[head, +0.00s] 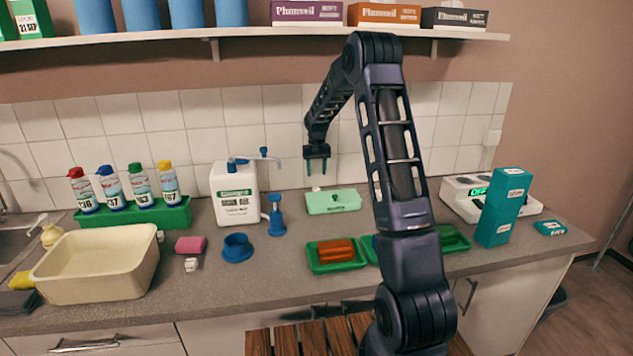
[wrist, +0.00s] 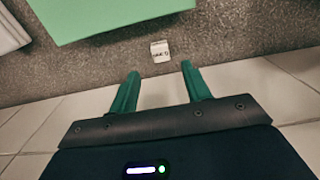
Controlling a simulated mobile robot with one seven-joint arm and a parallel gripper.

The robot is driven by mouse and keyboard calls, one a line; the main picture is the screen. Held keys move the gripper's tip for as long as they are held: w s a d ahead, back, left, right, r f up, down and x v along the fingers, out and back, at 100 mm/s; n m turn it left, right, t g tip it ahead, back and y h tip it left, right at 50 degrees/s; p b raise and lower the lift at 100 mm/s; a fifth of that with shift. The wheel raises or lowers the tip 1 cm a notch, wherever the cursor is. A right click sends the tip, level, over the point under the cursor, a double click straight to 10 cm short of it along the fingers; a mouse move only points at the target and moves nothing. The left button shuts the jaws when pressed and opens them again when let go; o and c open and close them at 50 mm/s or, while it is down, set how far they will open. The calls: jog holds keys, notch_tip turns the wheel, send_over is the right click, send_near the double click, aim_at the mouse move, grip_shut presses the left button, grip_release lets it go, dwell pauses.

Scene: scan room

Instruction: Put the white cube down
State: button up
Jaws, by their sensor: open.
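My gripper (head: 316,170) hangs with its fingers down near the tiled wall, above and behind the pale green box (head: 333,201). In the wrist view my gripper (wrist: 160,70) is open, its two green fingers apart with nothing between them. A small white cube (wrist: 160,51) with dark print lies on the grey counter just beyond the fingertips, between the green box (wrist: 110,15) and the wall. Another small white block (head: 191,265) lies in front of the pink sponge (head: 190,245).
A white jug (head: 235,195) and a blue pump (head: 275,215) stand left of the gripper. Green trays (head: 318,266) lie in front. Teal boxes (head: 502,208) and a white device (head: 462,198) stand right. A shelf (head: 240,33) runs above.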

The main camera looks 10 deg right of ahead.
jog(key=s+d+r+t, duration=0.1)
jog(key=s+d+r, duration=0.1)
jog(key=s+r, duration=0.95)
jog(key=s+d+r+t, duration=0.1)
jog(key=s+d+r, duration=0.1)
jog(key=s+r, duration=0.95)
jog(key=s+d+f+t, duration=0.1)
jog(key=s, duration=1.2)
jog(key=s+f+t, duration=0.1)
jog(key=s, duration=1.3)
jog(key=shift+s+d+f+t, duration=0.25)
jog(key=shift+d+f+t, duration=0.05)
jog(key=shift+d+f, duration=0.05)
jog(key=shift+o, duration=0.5)
